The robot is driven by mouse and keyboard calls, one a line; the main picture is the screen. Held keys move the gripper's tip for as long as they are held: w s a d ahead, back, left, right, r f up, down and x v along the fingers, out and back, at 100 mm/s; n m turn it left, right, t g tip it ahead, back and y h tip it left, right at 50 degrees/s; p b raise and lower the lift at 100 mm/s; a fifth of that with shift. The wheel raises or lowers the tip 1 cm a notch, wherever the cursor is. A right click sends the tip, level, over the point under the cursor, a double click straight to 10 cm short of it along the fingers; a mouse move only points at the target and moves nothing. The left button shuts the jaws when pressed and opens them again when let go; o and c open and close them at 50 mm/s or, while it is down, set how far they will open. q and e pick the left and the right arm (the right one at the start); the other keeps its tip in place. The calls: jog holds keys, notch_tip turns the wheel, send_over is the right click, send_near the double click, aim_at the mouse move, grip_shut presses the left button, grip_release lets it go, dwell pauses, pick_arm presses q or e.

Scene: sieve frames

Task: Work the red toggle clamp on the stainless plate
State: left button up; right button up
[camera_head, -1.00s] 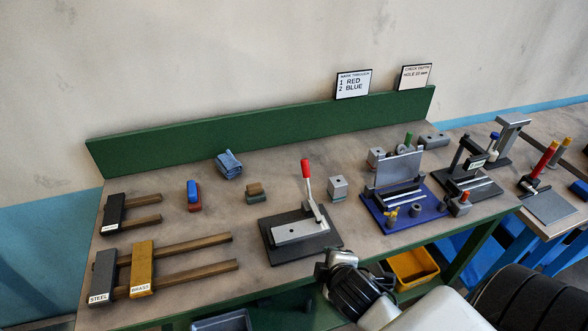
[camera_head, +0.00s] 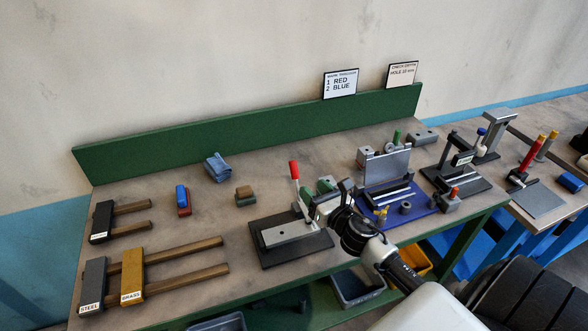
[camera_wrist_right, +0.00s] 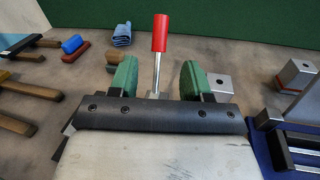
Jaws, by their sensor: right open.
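The toggle clamp has an upright lever with a red handle (camera_head: 294,170) on a metal rod. It stands at the back right of a stainless plate (camera_head: 287,234) on a black base (camera_head: 262,255). My right gripper (camera_head: 316,189) is open, its green fingertips just right of the lever. In the right wrist view, the lever's rod and red handle (camera_wrist_right: 160,32) appear in the gap between the open fingers (camera_wrist_right: 158,78). I cannot tell whether the rod is between the tips or just beyond them. The gripper body hides the clamp's foot there. My left gripper is out of view.
A blue fixture (camera_head: 412,217) stands close to the right of my right arm. Wooden-handled hammers (camera_head: 133,275) lie on the left. A blue cloth (camera_head: 218,166) and small blocks (camera_head: 245,195) lie behind. A green backboard (camera_head: 250,133) closes the bench's rear.

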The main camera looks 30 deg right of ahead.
aim_at(297, 172)
jog(key=w+p, duration=0.1)
jog(key=w, duration=0.8)
jog(key=shift+w+p, duration=0.35)
jog(key=shift+w, duration=0.05)
grip_shut()
